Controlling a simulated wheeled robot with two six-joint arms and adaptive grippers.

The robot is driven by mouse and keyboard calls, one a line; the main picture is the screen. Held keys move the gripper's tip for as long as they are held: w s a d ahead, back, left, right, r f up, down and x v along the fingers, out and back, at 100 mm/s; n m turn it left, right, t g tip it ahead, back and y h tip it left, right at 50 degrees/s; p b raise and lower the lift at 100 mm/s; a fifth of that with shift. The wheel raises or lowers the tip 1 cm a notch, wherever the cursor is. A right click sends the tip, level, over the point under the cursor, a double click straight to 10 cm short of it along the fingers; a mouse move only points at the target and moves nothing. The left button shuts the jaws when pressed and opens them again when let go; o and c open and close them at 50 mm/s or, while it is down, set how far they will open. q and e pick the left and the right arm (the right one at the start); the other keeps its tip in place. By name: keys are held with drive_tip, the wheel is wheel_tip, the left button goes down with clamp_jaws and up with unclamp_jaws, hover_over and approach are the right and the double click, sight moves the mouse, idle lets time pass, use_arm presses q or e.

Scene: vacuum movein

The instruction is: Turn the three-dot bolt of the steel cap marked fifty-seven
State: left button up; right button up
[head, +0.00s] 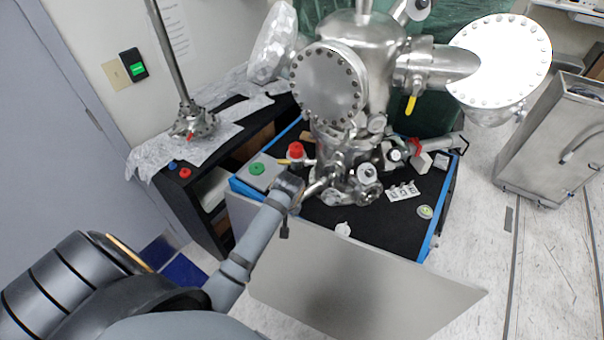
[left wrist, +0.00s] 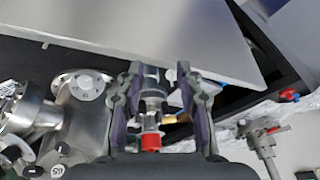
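I cannot make out a steel cap marked fifty-seven or its three-dot bolt in either view. Small round steel flanges (head: 368,174) sit low on the steel vacuum chamber (head: 375,62). In the left wrist view a round steel flange with bolt holes (left wrist: 82,87) is left of my fingers, and a small dark-marked tag (left wrist: 55,170) is at the bottom left, its number unclear. My left gripper (head: 292,187) is at the chamber's lower left. In the left wrist view its two fingers (left wrist: 159,70) are apart, with a steel fitting (left wrist: 152,97) showing between them; contact is unclear. My right gripper is in neither view.
A pale panel (head: 350,280) fronts the black-topped bench (head: 320,215). A white strip with small parts (head: 403,191) lies on the bench. Open floor (head: 545,270) is at the right.

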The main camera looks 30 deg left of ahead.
use_arm(q)
drive_tip(key=w+a+r+n+y, duration=0.1)
drive_tip(key=w+a+r+n, duration=0.3)
drive_tip(key=w+r+n, duration=0.6)
drive_tip(key=w+a+f+m, duration=0.1)
drive_tip(key=f, duration=0.2)
drive_tip(key=w+a+f+m+p, duration=0.1)
drive_tip(key=f, duration=0.2)
drive_tip(key=w+a+f+m+p, duration=0.1)
drive_tip(key=f, duration=0.3)
drive_tip(key=shift+w+g, duration=0.25)
drive_tip(key=shift+g, duration=0.15)
drive_tip(key=shift+d, duration=0.1)
clamp_jaws()
